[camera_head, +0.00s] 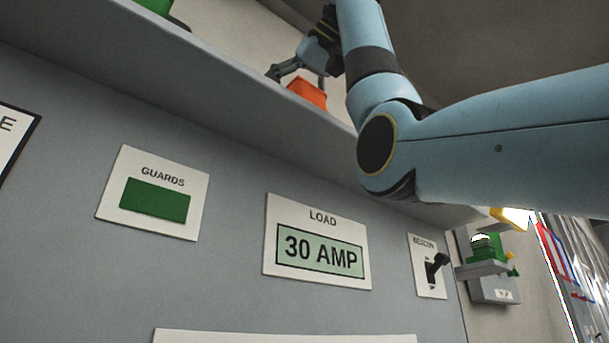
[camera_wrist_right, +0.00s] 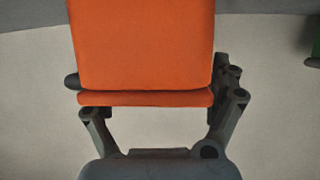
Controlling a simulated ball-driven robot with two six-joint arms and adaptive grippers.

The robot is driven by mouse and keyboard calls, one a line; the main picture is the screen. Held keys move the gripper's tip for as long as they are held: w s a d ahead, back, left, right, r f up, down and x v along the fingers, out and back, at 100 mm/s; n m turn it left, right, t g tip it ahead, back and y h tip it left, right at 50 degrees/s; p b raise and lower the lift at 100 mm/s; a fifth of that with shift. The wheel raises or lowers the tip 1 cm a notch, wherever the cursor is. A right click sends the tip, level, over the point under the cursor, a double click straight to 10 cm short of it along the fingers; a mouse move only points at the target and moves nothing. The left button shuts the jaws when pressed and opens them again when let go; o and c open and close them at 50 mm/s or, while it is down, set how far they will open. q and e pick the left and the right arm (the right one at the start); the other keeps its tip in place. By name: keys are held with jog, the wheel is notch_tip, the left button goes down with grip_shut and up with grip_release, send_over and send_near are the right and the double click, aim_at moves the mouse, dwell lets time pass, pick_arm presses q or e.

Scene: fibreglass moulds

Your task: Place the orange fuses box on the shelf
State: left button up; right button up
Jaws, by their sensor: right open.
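The orange fuses box (camera_head: 308,92) is at the grey shelf (camera_head: 190,70) high on the panel, its lower part hidden behind the shelf's front edge. My right gripper (camera_head: 298,78) is open at the box, with one finger showing to its left. In the right wrist view the orange box (camera_wrist_right: 145,45) fills the space between the spread fingers. Whether the fingers touch it and whether it rests fully on the shelf, I cannot tell. My left gripper is not in view.
A green object (camera_head: 155,5) is on the shelf at the top left. Below are a GUARDS plate (camera_head: 152,170), a LOAD 30 AMP plate (camera_head: 318,215) and a lever switch (camera_head: 436,268). At the right are a yellow object (camera_head: 512,218) and a small ledge (camera_head: 485,270) with green things.

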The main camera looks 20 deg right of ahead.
aim_at(304, 81)
jog(key=b+v, duration=0.5)
jog(key=shift+s+d+f, duration=0.1)
jog(key=shift+s+f, duration=0.05)
jog(key=shift+f, duration=0.1)
jog(key=b+v, duration=0.2)
jog(key=v, duration=0.4)
jog(key=shift+s+r, duration=0.2)
jog(key=shift+r, duration=0.15)
